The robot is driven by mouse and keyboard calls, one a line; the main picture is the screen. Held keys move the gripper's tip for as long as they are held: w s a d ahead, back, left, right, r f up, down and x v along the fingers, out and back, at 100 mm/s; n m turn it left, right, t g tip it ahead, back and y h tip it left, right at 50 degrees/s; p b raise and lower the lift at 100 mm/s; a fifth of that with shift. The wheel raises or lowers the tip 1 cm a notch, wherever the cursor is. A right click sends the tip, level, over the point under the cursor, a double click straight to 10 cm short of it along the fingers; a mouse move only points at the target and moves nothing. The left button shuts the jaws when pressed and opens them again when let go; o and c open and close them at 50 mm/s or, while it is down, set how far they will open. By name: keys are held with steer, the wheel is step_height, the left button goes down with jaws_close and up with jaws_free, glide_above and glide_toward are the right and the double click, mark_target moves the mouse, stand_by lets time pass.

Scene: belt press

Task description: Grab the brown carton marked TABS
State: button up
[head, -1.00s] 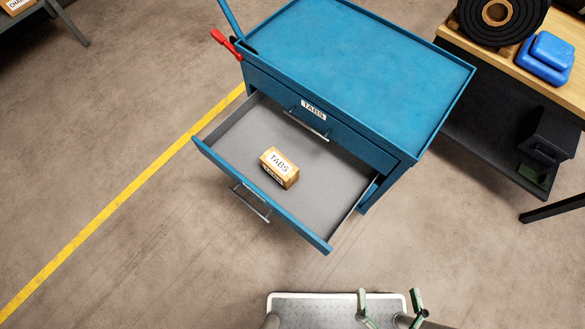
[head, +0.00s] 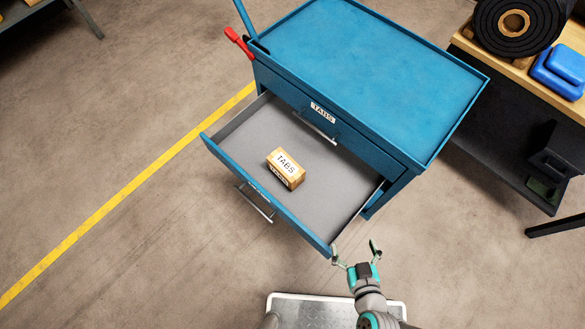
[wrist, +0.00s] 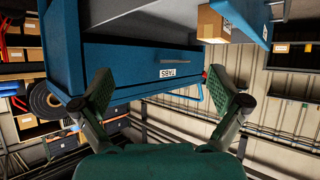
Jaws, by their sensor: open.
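In the wrist view the carton (wrist: 212,25) shows at the top, right of centre, in the drawer. My gripper (head: 356,250) is open and empty. It is just outside the drawer's front right corner, apart from the carton. In the wrist view the two fingers of my gripper (wrist: 168,92) stand wide apart with nothing between them.
The blue cart (head: 370,65) has a closed upper drawer labelled TABS (head: 322,113) above the open one. A red-handled tool (head: 239,42) hangs at its left side. A workbench (head: 475,60) with a black roll (head: 490,38) and blue item stands at right. Floor at left is clear.

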steer(key=w+a+f+n+g+y, duration=0.1)
steer(key=w+a+f+y, duration=0.1)
steer(key=w, duration=0.4)
steer(key=w+a+f+n+y, duration=0.1)
steer(key=w+a+f+n, duration=0.15)
steer(key=w, duration=0.35)
steer(key=n+g+y, duration=0.2)
steer(key=n+y, duration=0.2)
steer(key=y, duration=0.1)
glide_toward(288, 167)
steer(key=shift+m, duration=0.25)
steer(key=x, duration=0.5)
steer(key=shift+w+d, duration=0.1)
steer(key=shift+w, duration=0.15)
steer(key=shift+x, duration=3.1)
steer(key=shift+s, duration=0.15)
steer(key=shift+c, duration=0.3)
steer(key=c, duration=1.5)
